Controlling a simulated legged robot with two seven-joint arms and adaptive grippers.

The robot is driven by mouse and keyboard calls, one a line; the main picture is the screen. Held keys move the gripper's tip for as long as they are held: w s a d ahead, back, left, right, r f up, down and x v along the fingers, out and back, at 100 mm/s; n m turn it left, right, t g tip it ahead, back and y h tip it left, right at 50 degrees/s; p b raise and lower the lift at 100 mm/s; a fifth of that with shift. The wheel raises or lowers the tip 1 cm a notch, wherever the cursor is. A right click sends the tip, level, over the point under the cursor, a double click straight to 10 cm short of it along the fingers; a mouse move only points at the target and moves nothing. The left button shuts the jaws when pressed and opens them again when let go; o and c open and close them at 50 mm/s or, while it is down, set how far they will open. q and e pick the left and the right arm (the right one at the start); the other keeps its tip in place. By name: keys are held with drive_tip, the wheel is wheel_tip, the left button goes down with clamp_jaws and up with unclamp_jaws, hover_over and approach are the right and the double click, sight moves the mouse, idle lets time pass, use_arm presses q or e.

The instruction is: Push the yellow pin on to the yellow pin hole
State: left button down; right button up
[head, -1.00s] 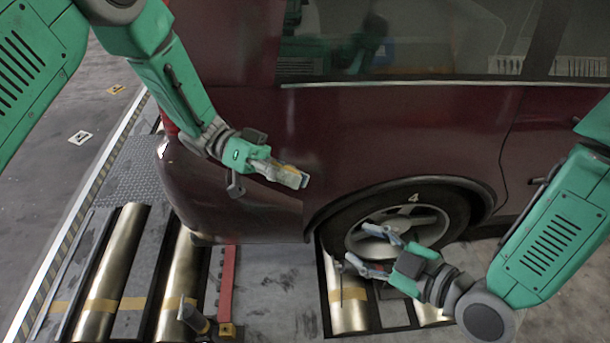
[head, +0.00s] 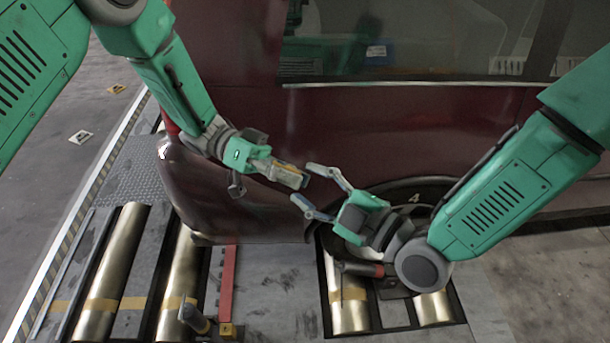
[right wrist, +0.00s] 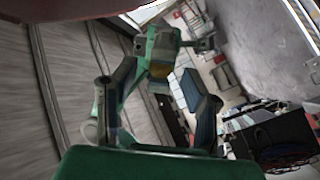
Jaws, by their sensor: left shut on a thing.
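My left gripper (head: 292,177) is shut on a small yellow thing, which looks like the yellow pin (head: 286,168) and is mostly hidden by the fingers. It is held in the air in front of the car's side. The left gripper also shows in the right wrist view (right wrist: 165,80). My right gripper (head: 305,185) is open and empty, its spread fingers pointing left at the left gripper's tip, close by. A yellow block (head: 227,331) sits at the near end of a red bar (head: 227,280) on the floor. I cannot make out the yellow pin hole itself.
The dark red car (head: 400,125) stands close behind both grippers. Metal rollers (head: 110,262) lie in the floor at left, and another roller (head: 347,290) lies under the wheel. Dark-gripped handles stand at left (head: 193,317) and at the wheel (head: 362,268).

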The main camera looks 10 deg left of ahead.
use_arm(q)
drive_tip(key=shift+d, duration=0.1)
use_arm(e)
drive_tip(key=x, duration=0.2)
drive_tip(key=shift+w+a, duration=0.2)
use_arm(q)
drive_tip(key=shift+w, duration=0.1)
drive_tip(key=shift+d, duration=0.1)
use_arm(e)
drive_tip(key=shift+s+a, duration=0.1)
drive_tip(key=shift+f, duration=0.1)
idle(0.5)
clamp_jaws()
use_arm(q)
drive_tip(key=c, duration=1.3)
unclamp_jaws()
drive_tip(key=shift+c, duration=0.2)
drive_tip(key=shift+a, duration=0.2)
